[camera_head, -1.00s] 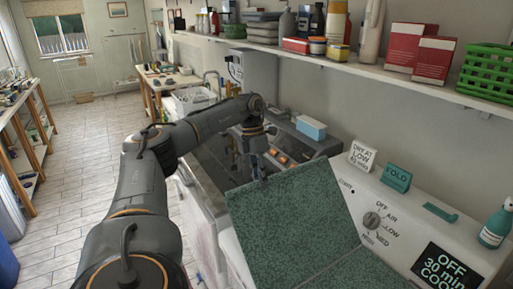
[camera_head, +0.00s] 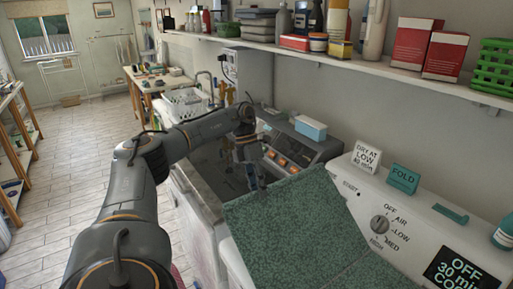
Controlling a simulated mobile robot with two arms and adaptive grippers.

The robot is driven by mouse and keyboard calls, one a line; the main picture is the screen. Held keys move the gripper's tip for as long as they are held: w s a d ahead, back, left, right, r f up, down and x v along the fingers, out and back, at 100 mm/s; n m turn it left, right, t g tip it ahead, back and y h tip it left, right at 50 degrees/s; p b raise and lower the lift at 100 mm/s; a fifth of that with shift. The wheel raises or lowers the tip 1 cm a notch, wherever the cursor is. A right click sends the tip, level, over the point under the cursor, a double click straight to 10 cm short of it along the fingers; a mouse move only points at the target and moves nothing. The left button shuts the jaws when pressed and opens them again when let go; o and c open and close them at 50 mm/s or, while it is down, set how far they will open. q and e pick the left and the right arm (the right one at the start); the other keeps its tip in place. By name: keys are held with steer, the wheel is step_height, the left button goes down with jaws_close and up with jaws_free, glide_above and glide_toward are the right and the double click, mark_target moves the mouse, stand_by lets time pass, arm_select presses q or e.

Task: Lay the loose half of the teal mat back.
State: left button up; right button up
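The teal mat (camera_head: 285,225) is speckled and lies over the top of the white machine with the dial. A crease crosses it near the bottom of the view. The half beyond the crease is tilted up, its far edge clear of the machine top. The near half (camera_head: 385,272) lies flat beside the control panel. My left gripper (camera_head: 257,187) is at the middle of the raised half's far edge and appears shut on it; the fingertips are small and partly hidden by the mat. My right gripper is not in view.
The control panel (camera_head: 400,225) with its dial and signs rises along the mat's right side. Beyond the mat is a second machine (camera_head: 285,165) with a blue-and-white box (camera_head: 310,127) on it. A loaded shelf (camera_head: 360,62) runs above. Open floor lies to the left.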

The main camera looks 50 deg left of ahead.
arm_select(q)
steer(key=shift+o, duration=0.2)
steer(key=shift+a+f, duration=0.1)
steer(key=shift+a, duration=0.2)
steer(key=p+v, duration=0.3)
steer(key=v, duration=0.5)
steer(key=shift+d, duration=0.2)
stand_by(0.8)
